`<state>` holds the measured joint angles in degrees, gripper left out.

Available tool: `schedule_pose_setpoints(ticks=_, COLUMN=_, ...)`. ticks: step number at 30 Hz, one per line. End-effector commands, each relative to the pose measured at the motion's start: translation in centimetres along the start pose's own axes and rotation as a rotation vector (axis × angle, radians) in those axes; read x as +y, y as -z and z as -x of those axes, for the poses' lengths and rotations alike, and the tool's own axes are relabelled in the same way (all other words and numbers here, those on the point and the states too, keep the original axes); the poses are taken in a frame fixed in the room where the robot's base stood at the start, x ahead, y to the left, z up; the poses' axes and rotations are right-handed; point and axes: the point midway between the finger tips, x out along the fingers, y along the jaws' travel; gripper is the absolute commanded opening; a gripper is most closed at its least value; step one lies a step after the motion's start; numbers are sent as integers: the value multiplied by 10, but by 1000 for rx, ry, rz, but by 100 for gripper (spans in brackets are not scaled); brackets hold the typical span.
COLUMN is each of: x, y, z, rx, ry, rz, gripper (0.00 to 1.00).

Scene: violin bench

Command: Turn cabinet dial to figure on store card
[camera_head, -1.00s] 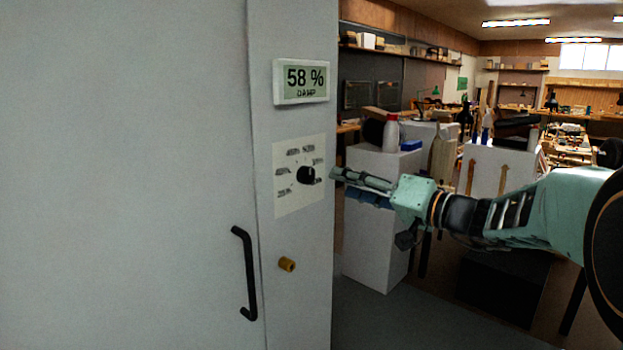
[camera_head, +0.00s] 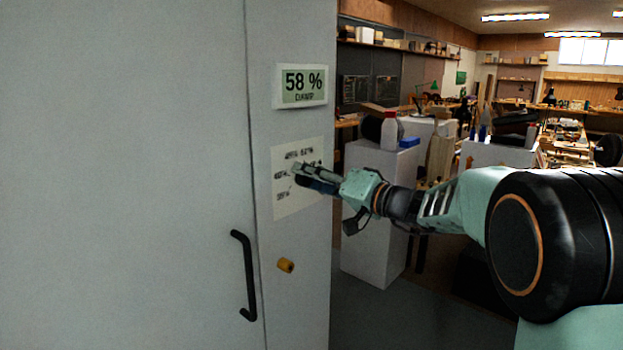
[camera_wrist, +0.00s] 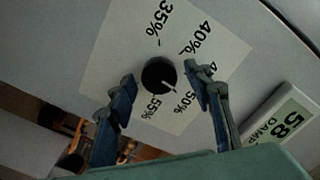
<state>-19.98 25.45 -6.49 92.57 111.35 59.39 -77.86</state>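The black round dial (camera_wrist: 158,75) sits on a white scale plate (camera_wrist: 112,45) and shows in the wrist view. Its white pointer line points to the lower right, towards the 50% mark. Marks for 35%, 40% and 55% also read; another is partly covered by a finger. My gripper (camera_wrist: 159,79) is open, with one finger on each side of the dial; I cannot tell whether they touch it. In the head view my gripper (camera_head: 298,175) is at the scale plate (camera_head: 296,205) and hides the dial. No store card is recognisable.
A display (camera_head: 302,86) above the plate reads 58 % DAMP. The cabinet door (camera_head: 120,180) has a black handle (camera_head: 246,275). A yellow knob (camera_head: 286,265) sticks out below the plate. A white pedestal (camera_head: 375,235) with a bottle (camera_head: 390,131) stands behind my arm.

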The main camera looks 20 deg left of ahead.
Motion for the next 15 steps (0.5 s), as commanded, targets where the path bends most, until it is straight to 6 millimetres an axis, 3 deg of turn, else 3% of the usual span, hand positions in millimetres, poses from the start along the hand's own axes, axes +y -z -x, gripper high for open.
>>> schedule_pose_setpoints(ticks=2, x=0, y=0, z=0, rx=0, ry=0, rz=0, gripper=36)
schedule_pose_setpoints(ticks=10, x=0, y=0, z=0, rx=0, ry=0, rz=0, gripper=6)
schedule_pose_setpoints(ticks=15, x=0, y=0, z=0, rx=0, ry=0, rz=-6, gripper=5)
